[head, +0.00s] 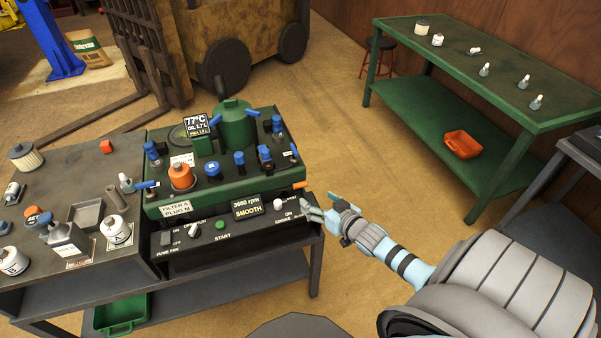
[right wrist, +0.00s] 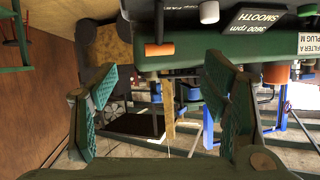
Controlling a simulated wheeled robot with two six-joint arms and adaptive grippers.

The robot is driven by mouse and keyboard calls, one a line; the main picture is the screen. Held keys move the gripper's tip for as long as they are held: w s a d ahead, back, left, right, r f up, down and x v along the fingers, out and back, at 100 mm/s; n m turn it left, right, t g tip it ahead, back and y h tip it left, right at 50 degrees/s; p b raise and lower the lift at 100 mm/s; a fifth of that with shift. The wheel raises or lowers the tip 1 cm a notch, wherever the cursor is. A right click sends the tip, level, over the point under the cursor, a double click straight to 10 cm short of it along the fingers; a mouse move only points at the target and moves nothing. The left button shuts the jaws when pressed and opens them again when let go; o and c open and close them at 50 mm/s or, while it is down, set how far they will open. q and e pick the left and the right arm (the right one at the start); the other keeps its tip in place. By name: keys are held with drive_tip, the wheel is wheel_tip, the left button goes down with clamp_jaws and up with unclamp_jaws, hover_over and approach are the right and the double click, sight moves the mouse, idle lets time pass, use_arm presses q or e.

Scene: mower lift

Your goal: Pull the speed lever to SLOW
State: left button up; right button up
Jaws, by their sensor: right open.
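A lever with an orange tip (head: 299,185) sticks out from the right side of the green engine unit (head: 158,211). The orange tip (right wrist: 160,48) also shows in the right wrist view, between the finger directions but beyond them. A white knob (head: 279,204) stands on the dark panel below; it shows in the wrist view too (right wrist: 209,12). I cannot read which control is marked SLOW. My right gripper (head: 308,208) is open and empty, just right of the panel and below the orange tip; its fingers (right wrist: 155,88) are spread and touch nothing visible. My left gripper is out of view.
The panel display (head: 248,206) reads 3600 rpm, SMOOTH. A green START button (head: 220,225) and another white knob (head: 194,227) are to its left. A grey bench (head: 70,170) with jars stands left. A green table (head: 480,80) stands back right, with open floor between.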

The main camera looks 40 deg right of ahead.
sight(301, 190)
drive_tip(key=b+x, duration=0.2)
drive_tip(key=x, duration=0.1)
drive_tip(key=b+x, duration=0.3)
drive_tip(key=x, duration=0.1)
drive_tip(key=b+x, duration=0.2)
drive_tip(key=x, duration=0.2)
drive_tip(key=shift+s+f+b, duration=0.15)
drive_tip(key=shift+f+b, duration=0.2)
drive_tip(key=shift+f, duration=0.05)
drive_tip(key=shift+w, duration=0.45)
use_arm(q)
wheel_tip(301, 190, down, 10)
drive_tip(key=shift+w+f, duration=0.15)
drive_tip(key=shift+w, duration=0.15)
use_arm(e)
drive_tip(key=shift+d, duration=0.1)
drive_tip(key=shift+r, duration=0.1)
drive_tip(key=shift+c, duration=0.2)
clamp_jaws()
use_arm(q)
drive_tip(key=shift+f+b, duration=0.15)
drive_tip(key=shift+b, duration=0.15)
